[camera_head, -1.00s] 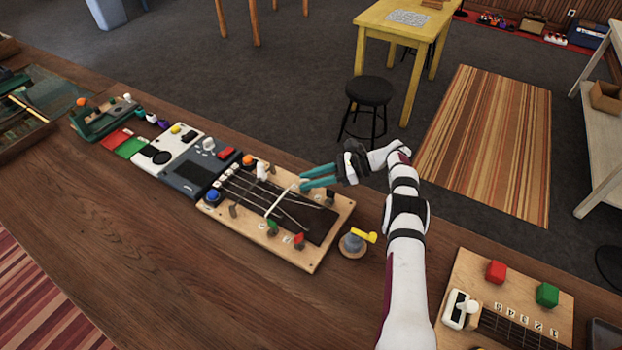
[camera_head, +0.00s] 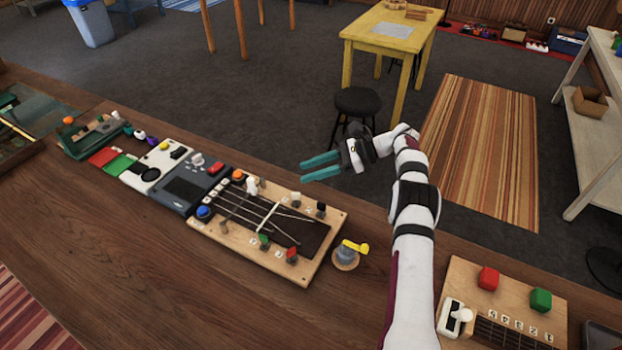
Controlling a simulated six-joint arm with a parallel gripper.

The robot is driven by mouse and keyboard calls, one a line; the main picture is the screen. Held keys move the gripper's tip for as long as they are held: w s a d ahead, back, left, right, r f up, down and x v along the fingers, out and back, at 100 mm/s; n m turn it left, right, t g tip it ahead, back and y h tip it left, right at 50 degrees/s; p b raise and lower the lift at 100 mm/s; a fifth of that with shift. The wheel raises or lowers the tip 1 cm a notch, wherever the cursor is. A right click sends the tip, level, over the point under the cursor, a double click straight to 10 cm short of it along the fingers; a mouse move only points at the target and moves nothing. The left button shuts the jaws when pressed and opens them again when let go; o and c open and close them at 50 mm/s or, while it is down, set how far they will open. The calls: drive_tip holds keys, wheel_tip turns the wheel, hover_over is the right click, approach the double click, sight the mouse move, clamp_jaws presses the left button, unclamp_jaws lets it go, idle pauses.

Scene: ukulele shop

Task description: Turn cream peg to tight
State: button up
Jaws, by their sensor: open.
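The board (camera_head: 218,235) is pale wood with a dark strip, light strings and coloured pegs, lying on the brown counter. A small cream peg (camera_head: 295,198) stands on its far edge, left of a black peg (camera_head: 320,209). A green peg (camera_head: 264,241) and a red peg (camera_head: 292,254) stand on the near side. A whiter upright piece (camera_head: 251,186) is farther left, near an orange knob (camera_head: 238,175). My gripper (camera_head: 304,170) has two teal fingers, open, empty and pointing left. It appears beyond and above the cream peg, apart from it. The peg's tightness cannot be told.
A grey round piece with a yellow lever (camera_head: 349,251) stands right of the board. A grey and white device (camera_head: 188,182) is at its left. Another board with red and green blocks (camera_head: 508,322) lies at the lower right. The near counter is clear.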

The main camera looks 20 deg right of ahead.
wheel_tip(320, 180, up, 8)
drive_tip(key=g+h, duration=0.3)
drive_tip(key=h, duration=1)
hover_over(296, 193)
wheel_tip(296, 193, down, 15)
drive_tip(key=shift+f, duration=0.1)
clamp_jaws()
